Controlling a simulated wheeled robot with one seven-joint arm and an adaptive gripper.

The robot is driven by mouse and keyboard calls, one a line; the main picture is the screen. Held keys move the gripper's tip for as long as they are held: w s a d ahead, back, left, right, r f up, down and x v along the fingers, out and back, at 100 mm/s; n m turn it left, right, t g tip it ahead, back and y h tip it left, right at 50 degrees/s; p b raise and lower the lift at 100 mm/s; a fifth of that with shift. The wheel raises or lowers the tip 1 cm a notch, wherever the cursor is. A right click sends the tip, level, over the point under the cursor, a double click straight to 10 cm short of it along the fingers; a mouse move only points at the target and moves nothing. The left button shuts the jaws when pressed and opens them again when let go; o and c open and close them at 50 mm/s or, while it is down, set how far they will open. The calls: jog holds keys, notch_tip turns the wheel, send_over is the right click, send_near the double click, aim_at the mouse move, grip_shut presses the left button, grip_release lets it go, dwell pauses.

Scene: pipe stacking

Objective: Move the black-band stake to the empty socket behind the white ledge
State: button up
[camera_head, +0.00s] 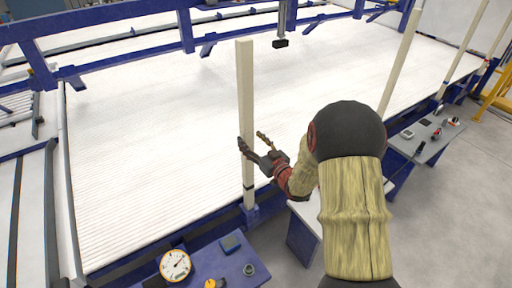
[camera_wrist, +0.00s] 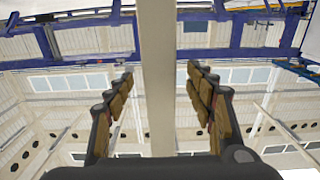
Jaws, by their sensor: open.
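A tall pale stake (camera_head: 246,90) stands upright at the front edge of the white ribbed bed, its foot at a blue front rail. A thin dark mark shows low on it; I cannot be sure it is the black band. My gripper (camera_head: 253,143) is at about mid-height of this stake, with its fingers open around it. In the wrist view the stake (camera_wrist: 158,110) runs between the spread fingers of my gripper (camera_wrist: 160,76), with gaps on both sides. I cannot make out the empty socket or tell which surface is the white ledge.
More pale stakes (camera_head: 400,62) stand to the right along the bed (camera_head: 160,130). A blue table with a round dial (camera_head: 175,265) is at the front, and a grey table (camera_head: 425,140) with small devices is at the right. A blue frame (camera_head: 110,14) crosses the back. Grey floor is open at right.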

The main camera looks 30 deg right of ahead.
aim_at(248, 88)
jog(key=shift+w+b, duration=0.35)
jog(key=shift+w, duration=1.6)
jog(key=shift+c, duration=0.2)
grip_shut()
jog(key=shift+r, duration=0.1)
jog(key=shift+r+p, duration=5.85)
jog(key=shift+r, duration=4.6)
